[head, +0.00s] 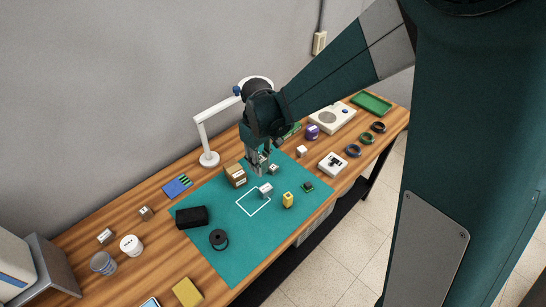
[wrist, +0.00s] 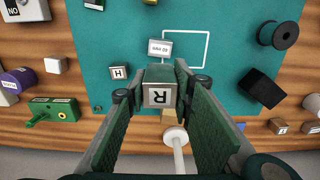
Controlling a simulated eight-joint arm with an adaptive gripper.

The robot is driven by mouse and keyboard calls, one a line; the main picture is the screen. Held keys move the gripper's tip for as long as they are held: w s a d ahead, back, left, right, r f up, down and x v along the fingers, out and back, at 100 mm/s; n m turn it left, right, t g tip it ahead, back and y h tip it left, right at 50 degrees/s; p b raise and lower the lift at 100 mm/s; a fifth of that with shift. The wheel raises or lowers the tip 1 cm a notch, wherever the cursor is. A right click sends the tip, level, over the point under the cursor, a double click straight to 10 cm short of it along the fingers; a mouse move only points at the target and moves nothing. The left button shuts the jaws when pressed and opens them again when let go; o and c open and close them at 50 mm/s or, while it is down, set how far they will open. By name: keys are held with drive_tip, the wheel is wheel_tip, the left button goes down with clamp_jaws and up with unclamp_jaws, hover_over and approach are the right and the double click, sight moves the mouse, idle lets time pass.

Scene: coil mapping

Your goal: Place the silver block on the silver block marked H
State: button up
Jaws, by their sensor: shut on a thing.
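My gripper (wrist: 157,92) is shut on a silver block marked R (wrist: 160,95), held between its green pads in the wrist view. In the head view my gripper (head: 258,168) is above the teal mat (head: 235,262), near the mat's back edge; the held block is hard to make out there. The silver block marked H (wrist: 119,73) lies on the mat, to the left of the held block in the wrist view. It shows in the head view (head: 273,169) just right of my gripper. The held block is apart from it.
A silver block with a label (head: 265,190) is by the white square outline. A cardboard box (head: 235,175) stands left of my gripper. A yellow block (head: 288,200), black box (head: 192,217) and black spool (head: 219,239) are on the mat. A white lamp (head: 208,158) stands behind.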

drive_tip(key=w+d+p, duration=0.2)
drive_tip(key=w+d, duration=0.2)
drive_tip(key=w, duration=0.6)
drive_tip(key=shift+d+r, duration=0.2)
drive_tip(key=shift+r, duration=0.25)
hover_over(273, 167)
drive_tip(key=shift+f, duration=2.95)
drive_tip(key=shift+f+p, duration=0.3)
drive_tip(key=shift+f, duration=1.8)
drive_tip(key=shift+f, duration=0.15)
drive_tip(key=o, duration=1.1)
drive_tip(key=shift+c, duration=0.2)
